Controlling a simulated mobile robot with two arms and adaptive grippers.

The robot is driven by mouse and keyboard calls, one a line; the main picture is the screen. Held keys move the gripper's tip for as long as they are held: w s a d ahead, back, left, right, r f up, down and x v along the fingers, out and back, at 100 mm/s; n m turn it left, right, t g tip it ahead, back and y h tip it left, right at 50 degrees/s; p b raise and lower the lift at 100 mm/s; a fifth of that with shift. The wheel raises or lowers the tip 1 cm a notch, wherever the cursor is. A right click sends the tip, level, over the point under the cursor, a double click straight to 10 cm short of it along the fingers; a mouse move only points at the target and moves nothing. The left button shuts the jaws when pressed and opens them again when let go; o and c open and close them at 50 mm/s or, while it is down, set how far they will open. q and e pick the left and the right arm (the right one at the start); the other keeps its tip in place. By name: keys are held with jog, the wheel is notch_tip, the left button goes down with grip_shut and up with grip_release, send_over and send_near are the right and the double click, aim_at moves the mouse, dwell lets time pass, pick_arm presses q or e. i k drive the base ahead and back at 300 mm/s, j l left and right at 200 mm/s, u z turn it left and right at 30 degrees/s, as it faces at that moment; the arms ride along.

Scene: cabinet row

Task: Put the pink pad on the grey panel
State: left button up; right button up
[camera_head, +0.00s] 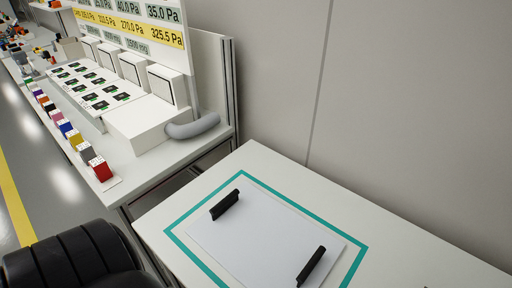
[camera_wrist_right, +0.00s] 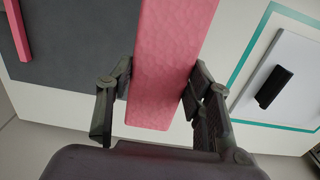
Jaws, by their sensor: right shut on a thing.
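The pink pad (camera_wrist_right: 168,60) is a long block with a dimpled surface, in the right wrist view. My right gripper (camera_wrist_right: 158,88) is shut on it, with one dark finger against each long side. The pad's far end runs out of the top of the picture. The grey panel (camera_wrist_right: 75,60) lies on the white surface, beyond and to the left of the pad. The pad covers part of the panel's right side; whether they touch I cannot tell. The head view shows neither pad nor panel. My left gripper is not in view.
A pink strip (camera_wrist_right: 17,28) lies at the panel's left. A white board (camera_head: 265,235) with two black handles lies inside a teal outline on the table. A bench (camera_head: 125,165) with coloured blocks, white boxes and a grey curved tube stands at the left. A wall rises behind.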

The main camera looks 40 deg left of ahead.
aim_at(251, 239)
jog(key=j+u, duration=0.1)
jog(key=u, duration=1.9)
